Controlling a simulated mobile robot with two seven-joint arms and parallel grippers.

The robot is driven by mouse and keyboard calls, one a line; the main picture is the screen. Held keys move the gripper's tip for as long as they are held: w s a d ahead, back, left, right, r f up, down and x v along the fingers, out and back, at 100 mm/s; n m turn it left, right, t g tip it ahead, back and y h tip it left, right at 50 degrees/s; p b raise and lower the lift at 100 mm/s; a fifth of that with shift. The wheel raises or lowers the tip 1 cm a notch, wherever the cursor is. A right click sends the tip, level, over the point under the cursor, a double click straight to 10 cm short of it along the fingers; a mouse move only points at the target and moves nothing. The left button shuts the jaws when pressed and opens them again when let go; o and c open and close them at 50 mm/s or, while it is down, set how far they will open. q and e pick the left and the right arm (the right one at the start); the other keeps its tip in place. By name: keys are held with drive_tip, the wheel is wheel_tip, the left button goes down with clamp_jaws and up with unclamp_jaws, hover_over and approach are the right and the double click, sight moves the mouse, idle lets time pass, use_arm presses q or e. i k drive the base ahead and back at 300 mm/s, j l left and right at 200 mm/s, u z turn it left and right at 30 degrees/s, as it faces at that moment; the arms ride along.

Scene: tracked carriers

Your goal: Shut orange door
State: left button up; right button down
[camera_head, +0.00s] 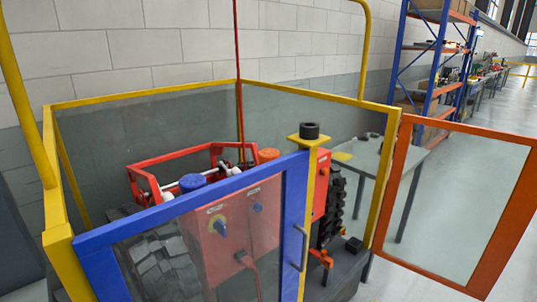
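The orange door (511,209) is an orange frame with a clear pane. It stands open, swung outward to the right from the yellow corner post (384,180) of the enclosure, where its left edge sits. Its lower part runs down toward the bottom right of the head view. A blue door (296,205) with a clear pane and a grey handle (300,247) spans the front left of the enclosure and looks closed against the yellow middle post (309,165). Neither of my grippers shows in the head view.
Inside the yellow-framed enclosure is a red machine (235,225) with blue and orange caps. A grey table (408,160) stands behind the orange door. A blue and orange shelf rack (437,60) stands at the back right. Open floor (505,110) lies at the right.

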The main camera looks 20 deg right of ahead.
sight(521, 207)
drive_tip(key=l+u, duration=0.1)
drive_tip(key=l, duration=0.55)
drive_tip(key=l+u, duration=0.1)
drive_tip(key=l, duration=0.6)
drive_tip(key=k+l+u, duration=0.1)
drive_tip(key=l, duration=0.55)
drive_tip(key=k+l+u, duration=0.1)
drive_tip(key=l, duration=0.55)
drive_tip(key=k+l+u, duration=0.15)
drive_tip(key=l, duration=0.4)
drive_tip(key=k+l+u, duration=0.15)
drive_tip(key=l, duration=0.4)
drive_tip(key=k+l+u, duration=0.2)
drive_tip(key=k+l, duration=0.15)
drive_tip(key=k+l+u, duration=0.15)
drive_tip(key=l, duration=0.45)
drive_tip(key=k+l+u, duration=0.15)
drive_tip(key=k+l, duration=0.25)
drive_tip(key=k+l+u, duration=0.1)
drive_tip(key=l, duration=0.35)
drive_tip(key=k+l+u, duration=0.15)
drive_tip(key=l, duration=0.3)
drive_tip(key=l+u, duration=0.15)
drive_tip(key=l, duration=0.8)
